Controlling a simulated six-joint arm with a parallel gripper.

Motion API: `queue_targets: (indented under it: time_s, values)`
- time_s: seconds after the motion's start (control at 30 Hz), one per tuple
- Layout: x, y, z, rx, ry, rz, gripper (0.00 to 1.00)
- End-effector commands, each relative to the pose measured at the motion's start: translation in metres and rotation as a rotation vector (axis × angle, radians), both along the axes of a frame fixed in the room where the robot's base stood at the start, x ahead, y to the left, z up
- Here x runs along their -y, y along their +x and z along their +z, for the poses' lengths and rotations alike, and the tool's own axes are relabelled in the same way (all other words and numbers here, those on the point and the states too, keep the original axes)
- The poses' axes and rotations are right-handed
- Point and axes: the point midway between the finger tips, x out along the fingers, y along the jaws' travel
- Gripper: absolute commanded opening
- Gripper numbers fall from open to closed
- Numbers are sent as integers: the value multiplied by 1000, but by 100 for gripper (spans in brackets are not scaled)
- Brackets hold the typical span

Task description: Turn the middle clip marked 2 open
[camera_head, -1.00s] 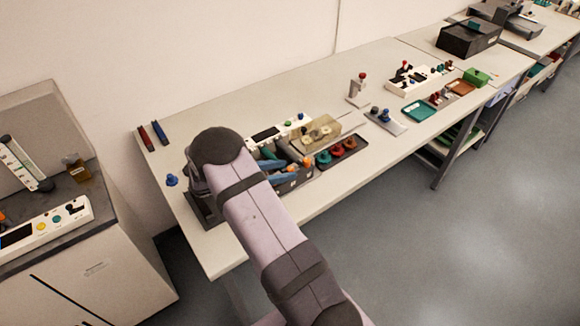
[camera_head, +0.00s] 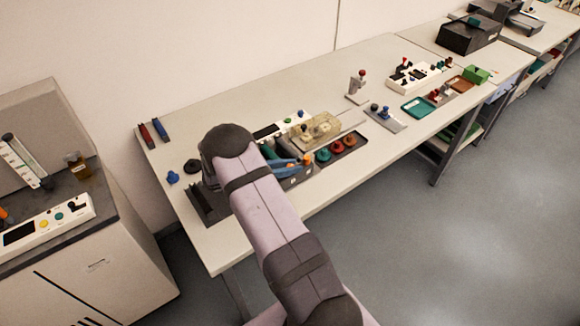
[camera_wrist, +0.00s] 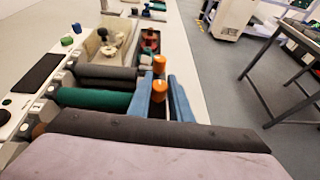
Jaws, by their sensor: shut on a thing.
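The printer unit (camera_wrist: 72,74) lies along the left of the wrist view, with dark rollers (camera_wrist: 105,78) and a green roller (camera_wrist: 95,100) across it. Two orange clips stand at the roller ends. The far orange clip (camera_wrist: 159,63) is free. The near orange clip (camera_wrist: 160,91) is between the blue fingers of my gripper (camera_wrist: 160,84), which is shut on it. The number of the held clip is too small to read. In the head view my gripper (camera_head: 284,165) shows partly behind my arm.
A translucent tan box (camera_head: 318,130) and a dark tray with green and red knobs (camera_head: 342,149) stand just beyond the gripper. A white panel with buttons and a dark screen (camera_wrist: 37,85) runs along the left side. The bench's front edge lies close by.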

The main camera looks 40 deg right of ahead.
Motion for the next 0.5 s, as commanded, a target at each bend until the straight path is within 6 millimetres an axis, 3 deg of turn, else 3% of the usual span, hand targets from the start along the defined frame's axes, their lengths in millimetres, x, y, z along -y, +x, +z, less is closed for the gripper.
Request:
queue_targets:
  time_s: [0.5]
  values:
    - [0,1,1,2,0,-123,0]
